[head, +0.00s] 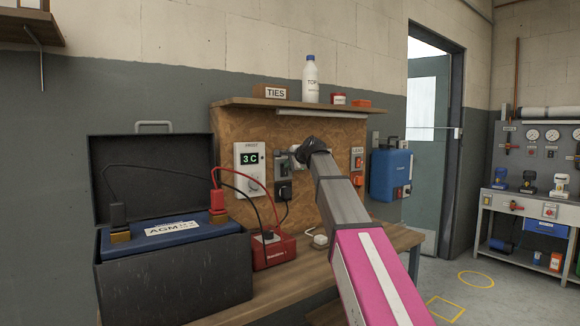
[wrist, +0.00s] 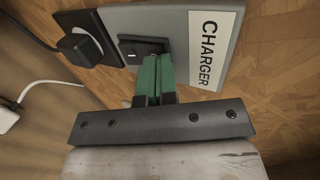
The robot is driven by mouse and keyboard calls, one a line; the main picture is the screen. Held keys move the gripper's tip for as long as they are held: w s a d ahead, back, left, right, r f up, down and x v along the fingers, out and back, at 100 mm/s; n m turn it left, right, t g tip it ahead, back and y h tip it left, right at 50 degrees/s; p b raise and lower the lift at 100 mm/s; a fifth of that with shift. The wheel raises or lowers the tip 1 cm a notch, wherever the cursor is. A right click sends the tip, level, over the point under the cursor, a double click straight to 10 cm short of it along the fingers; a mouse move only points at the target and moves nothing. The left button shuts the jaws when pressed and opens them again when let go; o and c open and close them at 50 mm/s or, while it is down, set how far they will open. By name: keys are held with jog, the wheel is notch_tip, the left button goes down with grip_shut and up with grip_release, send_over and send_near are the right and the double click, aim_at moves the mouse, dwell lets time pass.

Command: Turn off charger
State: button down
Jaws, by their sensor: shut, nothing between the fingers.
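The grey switch plate labelled CHARGER (wrist: 205,45) is on the wooden backboard in the wrist view. Its black rocker switch (wrist: 142,48) is partly covered by my gripper (wrist: 156,70). The green fingers are shut with nothing between them, their tips at or very close to the rocker; I cannot tell if they touch. The red charger box (head: 273,251) stands on the bench in the head view, with leads to a battery (head: 165,232). In the head view my arm hides most of the switch area and my fingers.
A black socket with a plug (wrist: 80,45) sits just left of the switch plate. A white cable and plug (wrist: 8,115) are further left. A thermostat-like box reading 3 C (head: 249,168) is on the board. Orange switches (head: 357,168) are right of my arm.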

jog(key=shift+r, duration=0.15)
jog(key=shift+r, duration=0.65)
jog(key=r+v, duration=0.1)
jog(key=v, duration=1.2)
jog(key=shift+r, duration=0.1)
